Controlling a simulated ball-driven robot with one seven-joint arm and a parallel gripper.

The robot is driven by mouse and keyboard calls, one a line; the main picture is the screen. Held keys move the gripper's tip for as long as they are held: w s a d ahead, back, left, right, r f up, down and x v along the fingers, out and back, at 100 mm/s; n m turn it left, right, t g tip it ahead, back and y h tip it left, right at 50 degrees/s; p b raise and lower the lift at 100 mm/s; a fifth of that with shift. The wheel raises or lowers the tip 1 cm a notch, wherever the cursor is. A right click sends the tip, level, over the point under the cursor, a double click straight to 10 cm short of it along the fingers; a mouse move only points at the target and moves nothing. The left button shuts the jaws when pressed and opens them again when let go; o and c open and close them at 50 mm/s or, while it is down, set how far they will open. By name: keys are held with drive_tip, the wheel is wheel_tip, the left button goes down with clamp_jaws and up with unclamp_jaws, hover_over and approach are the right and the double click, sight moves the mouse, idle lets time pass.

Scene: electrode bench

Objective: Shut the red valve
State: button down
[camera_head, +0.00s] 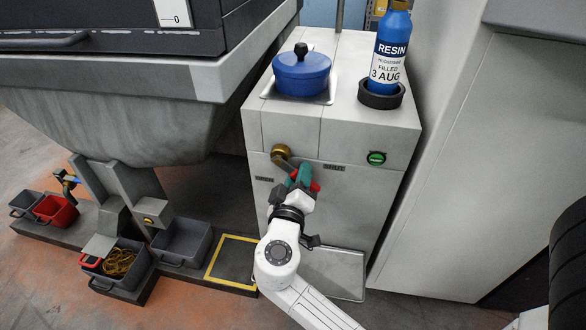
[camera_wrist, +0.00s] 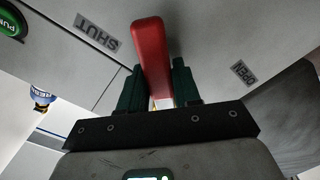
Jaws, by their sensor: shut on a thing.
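The red valve handle (camera_head: 315,186) is on the front of a pale cabinet, below a brass fitting (camera_head: 281,152). It slants down and right from the fitting, between a left label (camera_head: 264,179) and a right label (camera_head: 334,167). My gripper (camera_head: 300,177) is shut on the handle and hides part of it. In the wrist view the red handle (camera_wrist: 151,50) stands between the two dark green fingers of my gripper (camera_wrist: 157,66). There the SHUT label (camera_wrist: 97,33) is left of the handle and the OPEN label (camera_wrist: 243,72) is right.
A green button (camera_head: 376,158) is right of the valve. A blue pot (camera_head: 301,72) and a blue resin bottle (camera_head: 391,50) stand on the cabinet top.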

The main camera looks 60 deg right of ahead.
sight(308, 156)
drive_tip(key=r+n+p, duration=0.1)
drive_tip(key=n+p, duration=0.1)
drive_tip(key=s+r+n+p, duration=0.1)
drive_tip(key=n+p, duration=0.1)
drive_tip(key=shift+d+r+p, duration=0.15)
drive_tip(key=shift+r+p, duration=0.1)
drive_tip(key=shift+p, duration=0.1)
drive_tip(key=shift+s+r+n+p, duration=0.1)
drive_tip(key=shift+r+n+p, duration=0.15)
drive_tip(key=shift+n+p, duration=0.5)
drive_tip(key=shift+s+r+n+p, duration=0.1)
drive_tip(key=shift+r+n+p, duration=0.1)
drive_tip(key=shift+n+p, duration=0.5)
drive_tip(key=shift+w, duration=0.1)
drive_tip(key=c, duration=0.9)
unclamp_jaws()
drive_tip(key=p+v, duration=0.1)
drive_tip(key=v, duration=1)
drive_tip(key=shift+d, duration=0.15)
